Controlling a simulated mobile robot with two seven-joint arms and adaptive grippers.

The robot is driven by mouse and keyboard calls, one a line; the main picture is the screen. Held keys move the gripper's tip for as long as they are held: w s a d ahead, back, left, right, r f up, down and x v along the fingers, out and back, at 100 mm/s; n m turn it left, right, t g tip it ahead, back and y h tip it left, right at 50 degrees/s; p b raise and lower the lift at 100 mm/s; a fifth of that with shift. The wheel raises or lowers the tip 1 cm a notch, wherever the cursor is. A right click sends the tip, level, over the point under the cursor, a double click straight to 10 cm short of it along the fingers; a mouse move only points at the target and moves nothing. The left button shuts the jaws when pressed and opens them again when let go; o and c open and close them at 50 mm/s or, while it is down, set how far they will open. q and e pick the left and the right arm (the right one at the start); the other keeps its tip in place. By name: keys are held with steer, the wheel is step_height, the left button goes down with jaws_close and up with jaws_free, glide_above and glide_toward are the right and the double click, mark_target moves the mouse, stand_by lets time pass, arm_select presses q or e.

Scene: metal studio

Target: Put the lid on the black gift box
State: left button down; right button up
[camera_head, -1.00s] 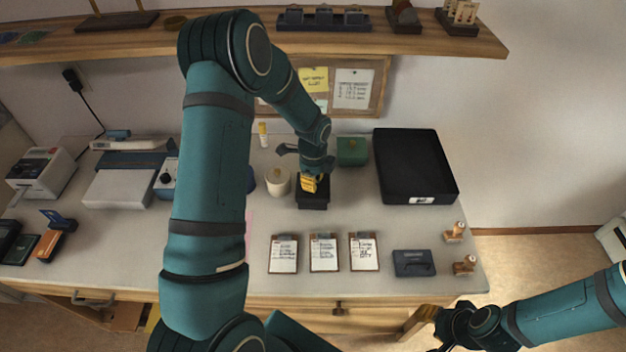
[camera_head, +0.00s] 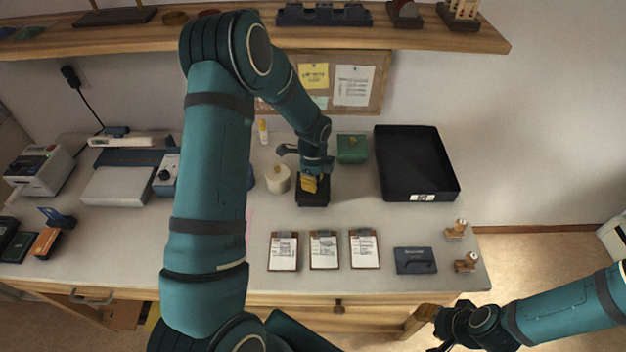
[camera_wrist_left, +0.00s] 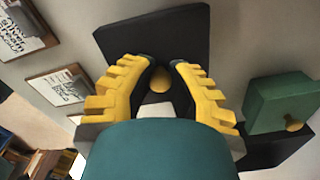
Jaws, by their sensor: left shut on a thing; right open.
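The black gift box (camera_head: 313,201) stands on the table below my left gripper (camera_head: 310,187). In the left wrist view, a black square top, seemingly the lid (camera_wrist_left: 165,35), with a small gold knob (camera_wrist_left: 159,84), lies under my left gripper (camera_wrist_left: 160,72). The yellow fingers are shut on the lid's knob from both sides. The fingers and wrist hide much of the box in the head view, so I cannot tell whether the lid sits flush. My right gripper (camera_head: 428,314) is open and empty, off the table's front right edge.
A green box (camera_head: 352,149) with a gold knob stands behind right, a cream round container (camera_head: 277,179) to the left. A large black tray (camera_head: 451,190) lies to the right. Several clipboards (camera_head: 323,251) lie in front. A wooden shelf (camera_head: 430,36) overhangs the back.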

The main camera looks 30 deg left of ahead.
arm_select(q)
steer(key=shift+f, duration=0.1)
steer(key=c, duration=0.9)
jaws_free()
step_height(320, 180, up, 12)
